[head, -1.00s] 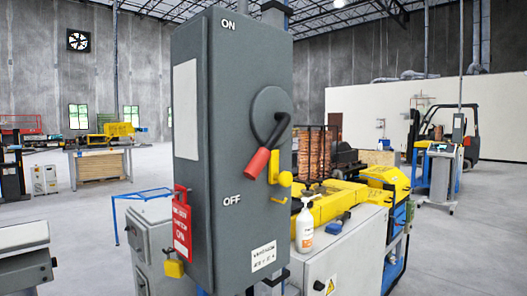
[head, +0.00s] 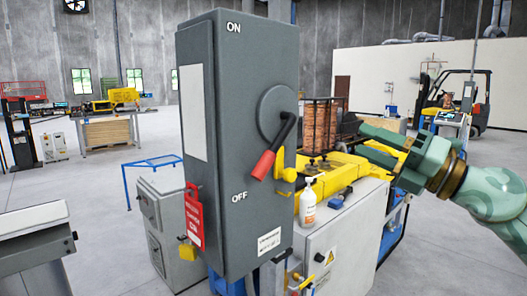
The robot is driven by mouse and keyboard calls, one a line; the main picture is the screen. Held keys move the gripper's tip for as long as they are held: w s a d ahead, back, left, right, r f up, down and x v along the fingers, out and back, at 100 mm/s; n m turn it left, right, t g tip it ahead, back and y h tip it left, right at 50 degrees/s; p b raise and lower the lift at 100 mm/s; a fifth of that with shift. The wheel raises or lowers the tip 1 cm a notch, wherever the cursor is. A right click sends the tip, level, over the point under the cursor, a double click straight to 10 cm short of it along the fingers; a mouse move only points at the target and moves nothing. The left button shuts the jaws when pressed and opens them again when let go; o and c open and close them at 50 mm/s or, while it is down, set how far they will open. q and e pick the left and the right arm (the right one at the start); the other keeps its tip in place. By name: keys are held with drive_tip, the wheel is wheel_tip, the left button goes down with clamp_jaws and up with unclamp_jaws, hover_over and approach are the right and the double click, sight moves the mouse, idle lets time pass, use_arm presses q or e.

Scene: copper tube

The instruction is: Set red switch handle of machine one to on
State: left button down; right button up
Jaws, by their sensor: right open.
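The red switch handle (head: 264,165) sits on the right side of a tall grey switch box (head: 238,90). Its black lever runs from a round grey hub down and to the left, so the red grip points toward the OFF label. The ON label is at the top of the box. My right gripper (head: 372,148) comes in from the right, open and empty, with its fingers pointing left. It is apart from the handle, to the right of the box. My left gripper is not in view.
A yellow hasp (head: 285,168) sits just right of the handle. A red tag (head: 194,218) with a padlock hangs on the box's left edge. A white bottle (head: 308,203) stands on the grey cabinet (head: 345,235) beside yellow machinery. Open floor lies to the left.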

sight(271, 165)
drive_tip(key=s+a+f+n+g+h, duration=0.1)
drive_tip(key=s+a+f+n+g, duration=0.2)
drive_tip(key=s+a, duration=0.25)
drive_tip(key=shift+h, duration=0.5)
drive_tip(key=p+x, duration=0.1)
drive_tip(key=x, duration=0.3)
drive_tip(key=f+p+x, duration=0.1)
drive_tip(key=x, duration=0.4)
drive_tip(key=p+x, duration=0.2)
drive_tip(key=x, duration=0.3)
drive_tip(key=shift+w+f, duration=0.2)
drive_tip(key=shift+w, duration=0.15)
drive_tip(key=shift+x, duration=0.75)
drive_tip(key=shift+s, duration=0.1)
clamp_jaws()
